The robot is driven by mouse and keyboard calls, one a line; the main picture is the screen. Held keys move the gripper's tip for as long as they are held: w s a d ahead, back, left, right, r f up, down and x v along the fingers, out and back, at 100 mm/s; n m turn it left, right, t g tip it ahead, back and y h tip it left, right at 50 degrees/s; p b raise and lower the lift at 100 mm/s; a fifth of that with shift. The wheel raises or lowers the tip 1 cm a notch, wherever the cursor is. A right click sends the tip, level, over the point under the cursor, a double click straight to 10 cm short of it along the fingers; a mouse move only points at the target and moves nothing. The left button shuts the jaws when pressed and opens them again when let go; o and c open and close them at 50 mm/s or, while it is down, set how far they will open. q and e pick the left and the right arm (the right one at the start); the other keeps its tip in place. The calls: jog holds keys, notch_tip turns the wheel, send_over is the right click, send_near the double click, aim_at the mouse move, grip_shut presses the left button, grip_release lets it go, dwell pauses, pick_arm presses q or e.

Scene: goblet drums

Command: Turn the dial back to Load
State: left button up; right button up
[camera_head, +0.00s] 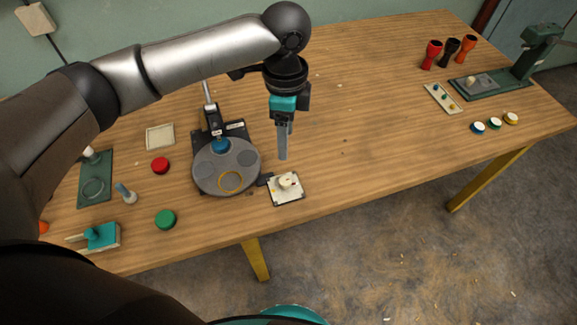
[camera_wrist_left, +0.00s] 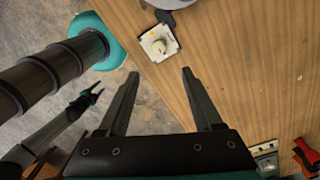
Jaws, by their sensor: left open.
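The dial (camera_head: 286,181) is a cream knob on a square white plate (camera_head: 290,198), near the table's front edge. The dial also shows in the left wrist view (camera_wrist_left: 158,46). Its markings are too small to read, so I cannot tell its setting. My left gripper (camera_head: 283,157) points down above and behind the dial, apart from it. In the left wrist view its fingers (camera_wrist_left: 160,73) are spread, with nothing between them. My right gripper (camera_wrist_left: 92,94) shows small at the left of the wrist view, its fingers apart and empty, away from the dial.
A grey round turntable (camera_head: 213,178) stands just left of the dial plate. A green button (camera_head: 165,219) and a red button (camera_head: 160,165) lie further left. Red and black goblet drums (camera_head: 450,48) stand at the far right. The table right of the dial is clear.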

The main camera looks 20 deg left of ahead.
pick_arm(q)
jog(key=b, duration=0.1)
send_over(285, 180)
notch_tip(285, 180, down, 6)
jog(key=shift+w+r, duration=0.1)
jog(key=shift+r, duration=0.05)
notch_tip(285, 180, down, 7)
jog(key=shift+f+b, duration=0.2)
jog(key=shift+b, duration=0.85)
jog(key=shift+f, duration=0.55)
pick_arm(e)
jog(key=f, duration=0.1)
jog(key=s+f, duration=0.1)
jog(key=f, duration=0.1)
jog(key=shift+s+f, duration=0.3)
jog(key=shift+s, duration=0.1)
pick_arm(q)
jog(key=shift+c, duration=0.4)
grip_shut()
pick_arm(e)
jog(key=shift+s, duration=0.2)
